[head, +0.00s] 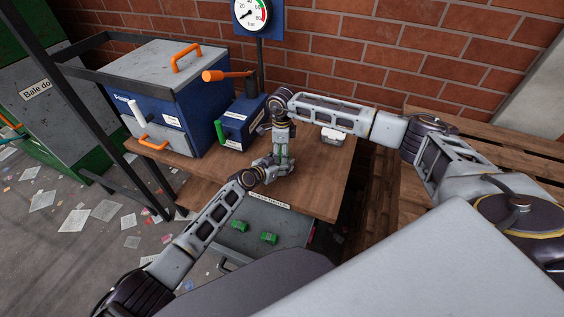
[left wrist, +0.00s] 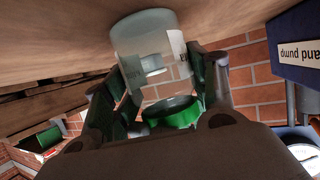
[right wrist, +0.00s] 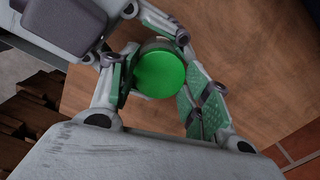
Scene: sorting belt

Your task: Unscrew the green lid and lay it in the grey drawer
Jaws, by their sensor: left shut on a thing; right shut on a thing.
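A clear jar (left wrist: 145,45) with a white label stands between the fingers of my left gripper (left wrist: 155,95), which is shut on it; this view is upside down. The green lid (right wrist: 160,74) is at the jar's top end, and its round face lies between the fingers of my right gripper (right wrist: 158,85), shut on it. The lid also shows in the left wrist view (left wrist: 172,112). I cannot tell whether its thread is free of the jar. In the head view both grippers meet above the table, hiding most of jar and lid. The grey drawer (head: 290,226) is open below the table's front edge.
Two green items (head: 240,225) lie in the drawer. On the wooden table (head: 315,190) stand a blue box with orange handles (head: 170,95), a blue pump unit (head: 240,122) and a small pale object (head: 333,136). The table's front right is clear.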

